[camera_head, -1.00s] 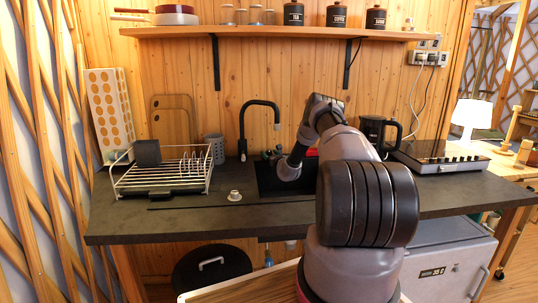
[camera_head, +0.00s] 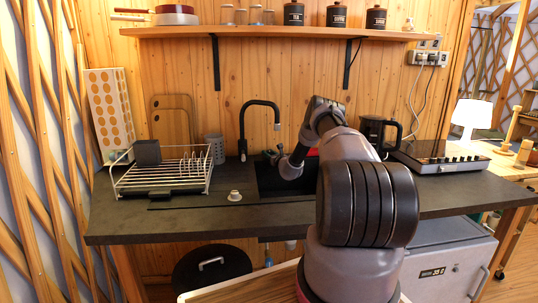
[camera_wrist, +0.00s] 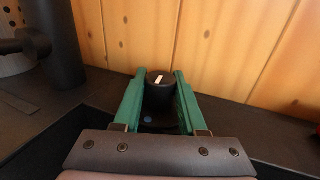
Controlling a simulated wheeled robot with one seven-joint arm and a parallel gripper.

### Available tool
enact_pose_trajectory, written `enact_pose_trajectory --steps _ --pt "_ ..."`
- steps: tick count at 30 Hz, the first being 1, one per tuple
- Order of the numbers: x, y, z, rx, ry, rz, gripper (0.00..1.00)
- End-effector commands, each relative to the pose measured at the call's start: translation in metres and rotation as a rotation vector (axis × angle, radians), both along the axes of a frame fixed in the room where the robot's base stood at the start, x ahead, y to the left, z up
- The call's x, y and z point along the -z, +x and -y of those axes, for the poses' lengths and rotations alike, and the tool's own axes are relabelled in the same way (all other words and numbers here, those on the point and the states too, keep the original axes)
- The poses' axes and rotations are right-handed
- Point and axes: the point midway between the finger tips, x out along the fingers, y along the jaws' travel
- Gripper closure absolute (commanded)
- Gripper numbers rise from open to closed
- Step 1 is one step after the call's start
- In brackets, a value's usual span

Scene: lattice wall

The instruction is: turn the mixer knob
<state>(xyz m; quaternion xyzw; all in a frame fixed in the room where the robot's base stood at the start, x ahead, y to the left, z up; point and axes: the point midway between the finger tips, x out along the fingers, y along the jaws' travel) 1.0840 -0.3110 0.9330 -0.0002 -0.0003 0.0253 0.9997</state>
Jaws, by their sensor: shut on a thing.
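The mixer knob (camera_wrist: 160,92) is a short black cylinder with a white mark on its top, in the middle of the wrist view. The mark points up and slightly right. My gripper (camera_wrist: 160,88) has green fingers, one on each side of the knob, shut on it. In the head view my gripper (camera_head: 272,157) is small at the back of the counter, right of the black tap (camera_head: 242,130). The knob cannot be made out there. The tap's column also shows in the wrist view (camera_wrist: 62,45), left of the fingers.
The wooden wall (camera_wrist: 215,45) stands close behind the knob. A dark sink (camera_head: 267,181) lies below my gripper. A black kettle (camera_head: 372,131) and a hob (camera_head: 440,156) are to the right.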

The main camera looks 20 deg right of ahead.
Motion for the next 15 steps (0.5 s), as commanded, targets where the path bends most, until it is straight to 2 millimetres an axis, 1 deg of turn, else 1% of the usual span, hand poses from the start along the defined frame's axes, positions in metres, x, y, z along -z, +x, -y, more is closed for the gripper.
enact_pose_trajectory --steps 15 --pt "0.0021 -0.0007 0.0004 -0.334 -0.002 -0.002 1.00"
